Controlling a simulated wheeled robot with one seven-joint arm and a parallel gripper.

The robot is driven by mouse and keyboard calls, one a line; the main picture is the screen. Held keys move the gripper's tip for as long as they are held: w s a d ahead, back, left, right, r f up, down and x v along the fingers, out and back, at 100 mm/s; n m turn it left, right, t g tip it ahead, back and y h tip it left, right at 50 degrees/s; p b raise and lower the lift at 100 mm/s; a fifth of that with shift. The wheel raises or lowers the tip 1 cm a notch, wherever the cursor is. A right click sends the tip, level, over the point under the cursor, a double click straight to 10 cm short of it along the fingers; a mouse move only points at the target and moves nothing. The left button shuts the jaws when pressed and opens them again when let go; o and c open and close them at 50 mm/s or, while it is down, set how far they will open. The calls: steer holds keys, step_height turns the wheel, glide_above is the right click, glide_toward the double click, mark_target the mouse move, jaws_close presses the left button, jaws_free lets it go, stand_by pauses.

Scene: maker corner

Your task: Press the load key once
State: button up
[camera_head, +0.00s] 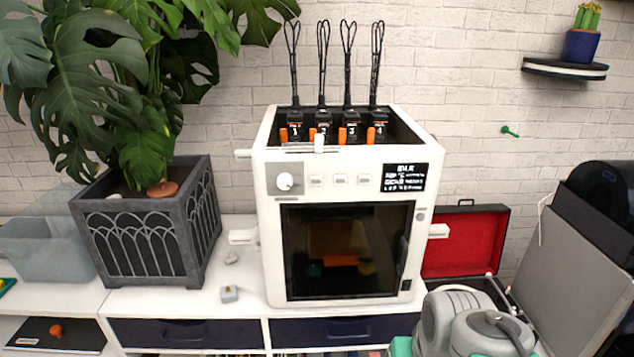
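A white printer-like machine (429,190) stands on the white cabinet, its front facing me. Its front panel has a round white knob (285,181) at the left. To the right of the knob sit three small pale keys in a row: a left key (316,181), a middle key (340,180) and a right key (364,180). Their markings are too small to read, so I cannot tell which is the load key. A black display (404,177) with white text is right of the keys. Rounded grey and green links of my arm show at the bottom right; my gripper is not in view.
Several numbered black units with looped cables (348,50) rise from the machine's top. A dark planter (140,240) with a large plant stands left. An open red-lined case (465,240) is at the right. A small grey block (229,294) lies in front. The space before the keys looks clear.

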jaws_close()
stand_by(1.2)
